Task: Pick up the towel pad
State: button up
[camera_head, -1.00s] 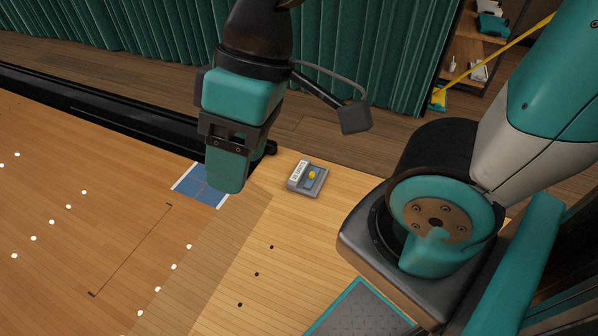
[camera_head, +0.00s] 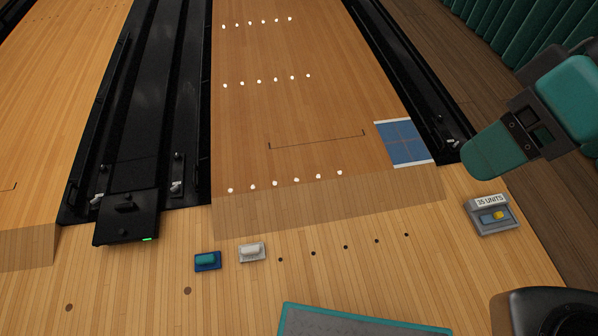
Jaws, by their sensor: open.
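Two small pads lie on the wooden floor before the lane: a teal pad on a blue base (camera_head: 207,261) and, just right of it, a whitish pad on a grey base (camera_head: 251,252). I cannot tell for sure which is the towel pad. My gripper (camera_head: 482,160) hangs at the right of the view, over the lane's right edge, well apart from both pads. It is open, with nothing seen in it. It is seen side-on, so the gap between its fingers is hidden.
A blue mat with white ends (camera_head: 404,144) lies on the lane. A black ball-return unit (camera_head: 127,217) stands left. Floor around the pads is clear.

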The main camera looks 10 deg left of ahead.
aim_at(254, 252)
jog(key=u, duration=1.35)
jog(key=k, duration=1.05)
jog(key=u, duration=1.05)
jog(key=i, duration=1.35)
jog(key=z, duration=0.9)
jog(key=i, duration=0.3)
jog(key=z, duration=0.25)
